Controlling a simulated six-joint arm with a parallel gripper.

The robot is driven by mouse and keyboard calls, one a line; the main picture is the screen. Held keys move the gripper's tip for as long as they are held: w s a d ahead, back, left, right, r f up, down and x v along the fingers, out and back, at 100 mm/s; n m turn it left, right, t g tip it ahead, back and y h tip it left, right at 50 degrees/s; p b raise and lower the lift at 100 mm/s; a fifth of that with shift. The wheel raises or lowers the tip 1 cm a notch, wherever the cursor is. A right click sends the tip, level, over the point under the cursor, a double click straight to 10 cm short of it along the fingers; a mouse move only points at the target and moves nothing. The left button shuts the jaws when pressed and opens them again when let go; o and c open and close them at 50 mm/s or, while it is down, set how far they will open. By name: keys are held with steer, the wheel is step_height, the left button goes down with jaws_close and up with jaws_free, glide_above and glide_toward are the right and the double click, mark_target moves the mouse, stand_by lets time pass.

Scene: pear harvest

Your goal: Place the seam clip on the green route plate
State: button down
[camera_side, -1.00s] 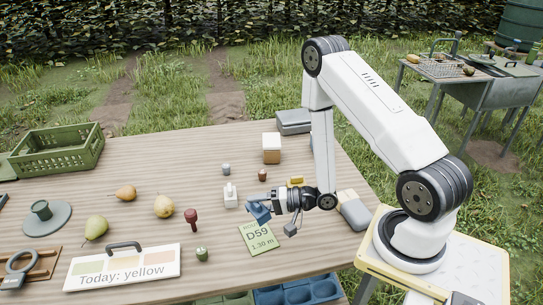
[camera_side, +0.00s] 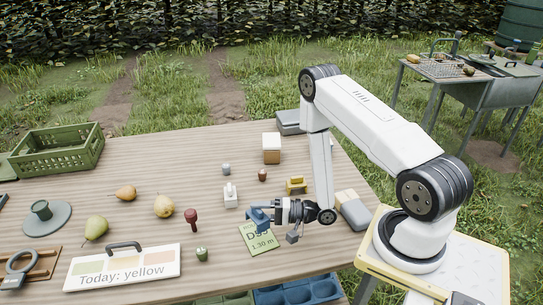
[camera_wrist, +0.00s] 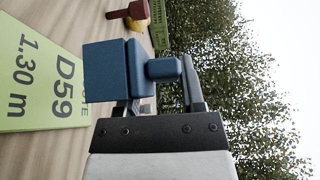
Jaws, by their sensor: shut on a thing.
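The blue seam clip (camera_side: 257,217) is held in my gripper (camera_side: 270,213), over the far edge of the green route plate (camera_side: 264,243). The plate lies flat on the table and reads D59 and 1.30 m; the clip and gripper cover part of its upper text. In the wrist view the clip (camera_wrist: 108,72) is a blue block with a narrower stub between my gripper's fingers (camera_wrist: 165,85). The plate (camera_wrist: 40,45) is at the left there, partly behind the clip. I cannot tell whether the clip touches the plate.
A red stamp-like tool (camera_side: 191,217), a green pepper-like item (camera_side: 202,254) and a white dispenser (camera_side: 230,196) stand left of the plate. A yellow item (camera_side: 296,185) and a grey block (camera_side: 354,212) are to the right. The sign (camera_side: 122,268) reads Today: yellow.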

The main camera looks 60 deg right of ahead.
mark_target(260, 224)
steer(key=shift+f, duration=0.7)
steer(key=shift+f, duration=1.8)
steer(key=shift+f, duration=0.1)
steer(key=shift+c, duration=1)
jaws_free()
steer(key=shift+v, duration=2.45)
step_height(260, 224, up, 7)
